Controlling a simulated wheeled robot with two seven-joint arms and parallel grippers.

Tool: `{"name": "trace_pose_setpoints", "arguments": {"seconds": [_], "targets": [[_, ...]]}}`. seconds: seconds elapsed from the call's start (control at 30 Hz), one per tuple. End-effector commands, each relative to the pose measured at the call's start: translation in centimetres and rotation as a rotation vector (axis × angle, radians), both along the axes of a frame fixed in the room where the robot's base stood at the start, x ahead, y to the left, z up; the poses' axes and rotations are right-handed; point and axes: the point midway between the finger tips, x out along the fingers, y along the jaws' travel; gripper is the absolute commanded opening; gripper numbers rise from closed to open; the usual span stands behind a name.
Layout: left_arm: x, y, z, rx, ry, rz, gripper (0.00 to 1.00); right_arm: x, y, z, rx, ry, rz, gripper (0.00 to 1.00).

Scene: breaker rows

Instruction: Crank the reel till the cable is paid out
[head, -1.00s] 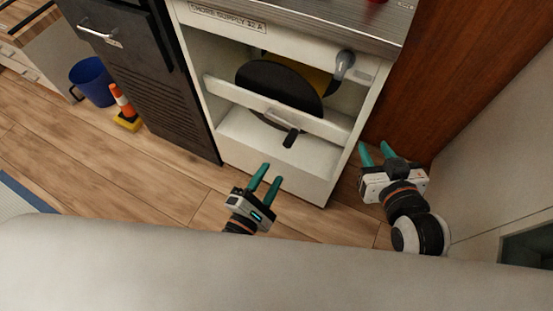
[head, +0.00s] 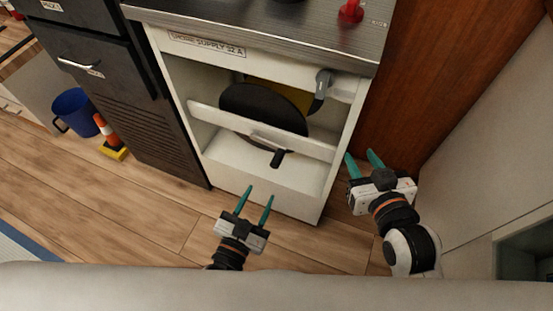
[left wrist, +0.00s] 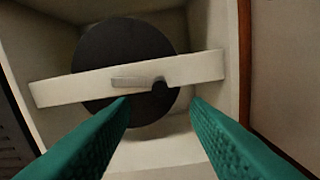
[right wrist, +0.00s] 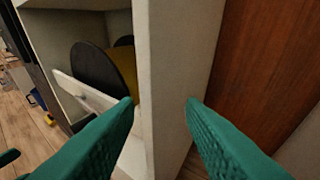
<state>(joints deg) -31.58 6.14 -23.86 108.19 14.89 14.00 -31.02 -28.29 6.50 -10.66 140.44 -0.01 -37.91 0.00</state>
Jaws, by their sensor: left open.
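The reel (head: 262,108) is a black disc with a yellow part behind it, inside the open white cabinet (head: 182,85). A white bar (head: 219,119) crosses in front of it. A grey crank arm with a black knob (head: 278,158) sits on the front of the bar. The reel (left wrist: 110,45) and crank (left wrist: 135,83) also show in the left wrist view, ahead of the fingers. My left gripper (head: 255,195) is open and empty, in front of and below the crank, apart from it. My right gripper (head: 361,159) is open and empty beside the cabinet's right edge.
A grey handle (head: 323,82) hangs at the cabinet's upper right. A black cabinet (head: 140,90) stands to the left, with a blue bucket (head: 75,110) and an orange cone (head: 105,130) beyond. A wooden panel (head: 430,70) is at the right. Floor in front is clear.

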Motion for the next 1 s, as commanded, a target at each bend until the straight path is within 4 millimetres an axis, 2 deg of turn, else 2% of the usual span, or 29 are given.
{"name": "trace_pose_setpoints", "arguments": {"seconds": [0.17,0.4,0.6,0.8,1.0], "targets": [[2.2,-0.7,0.0,-0.004,-0.004,0.002,0.43,0.6,0.5,1.4,0.027,-0.11,0.01,0.36],[6.5,-2.3,-0.1,-0.005,-0.003,0.002,0.43,1.2,1.3,5.1,0.088,-0.343,0.024,0.36],[9.3,-3.3,-0.1,-0.005,-0.002,0.002,0.43,1.0,1.6,7.8,0.132,-0.513,0.033,0.36],[10.8,-3.8,0.0,-0.003,0.0,0.002,0.43,0.6,1.7,9.3,0.159,-0.608,0.038,0.36],[11.0,-4.0,0.0,-0.004,0.001,0.001,0.43,0.5,1.7,9.7,0.165,-0.631,0.039,0.36]]}}
